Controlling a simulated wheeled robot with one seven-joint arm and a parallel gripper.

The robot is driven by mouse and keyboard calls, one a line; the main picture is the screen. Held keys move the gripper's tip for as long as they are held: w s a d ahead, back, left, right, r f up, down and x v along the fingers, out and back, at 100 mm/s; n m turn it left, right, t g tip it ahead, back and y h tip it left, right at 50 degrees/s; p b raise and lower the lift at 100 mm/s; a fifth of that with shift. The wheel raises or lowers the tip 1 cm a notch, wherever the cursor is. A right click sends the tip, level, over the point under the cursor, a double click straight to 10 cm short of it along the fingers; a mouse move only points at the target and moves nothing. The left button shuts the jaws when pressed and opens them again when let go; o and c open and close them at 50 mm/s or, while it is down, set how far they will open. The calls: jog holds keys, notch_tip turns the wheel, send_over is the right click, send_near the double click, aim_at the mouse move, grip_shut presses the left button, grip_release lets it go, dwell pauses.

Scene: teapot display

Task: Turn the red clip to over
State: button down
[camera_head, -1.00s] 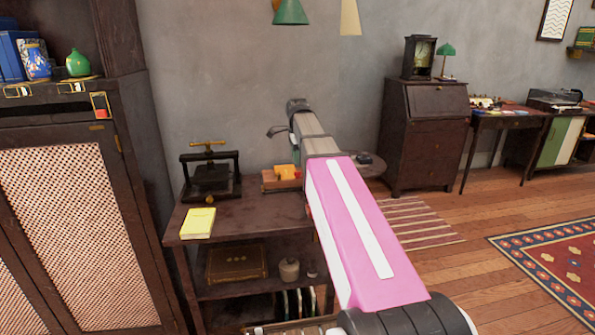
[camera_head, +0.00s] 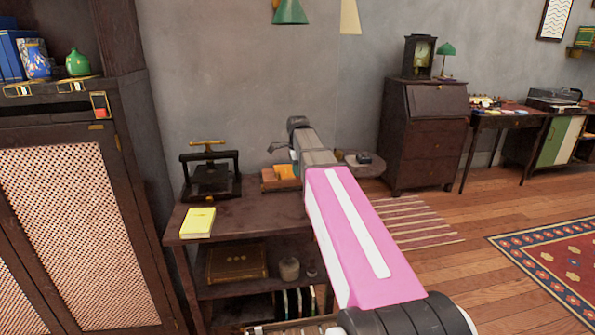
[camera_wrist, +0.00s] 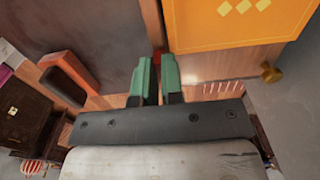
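A small red piece (camera_head: 100,112) in a brass-edged holder hangs at the front corner of the dark cabinet top in the head view. I cannot tell for sure that it is the red clip. My gripper (camera_head: 276,147) is far to its right, above the back of the low shelf unit. In the wrist view the green fingers of my gripper (camera_wrist: 158,68) stand close together with a narrow gap, and I see nothing clearly held.
A black press (camera_head: 210,178), a yellow book (camera_head: 198,222) and an orange-topped box (camera_head: 282,180) stand on the low shelf unit (camera_head: 245,215). A green vase (camera_head: 78,63) is on the cabinet. An orange panel (camera_wrist: 235,25) is near the fingers in the wrist view.

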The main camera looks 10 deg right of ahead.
jog(key=shift+n, duration=0.3)
jog(key=n, duration=0.3)
jog(key=shift+n, duration=0.3)
jog(key=n, duration=0.4)
jog(key=shift+n, duration=0.3)
jog(key=n, duration=0.4)
jog(key=shift+n, duration=2.5)
jog(key=c, duration=1.2)
grip_release()
jog(key=shift+c, duration=0.2)
jog(key=shift+r, duration=0.15)
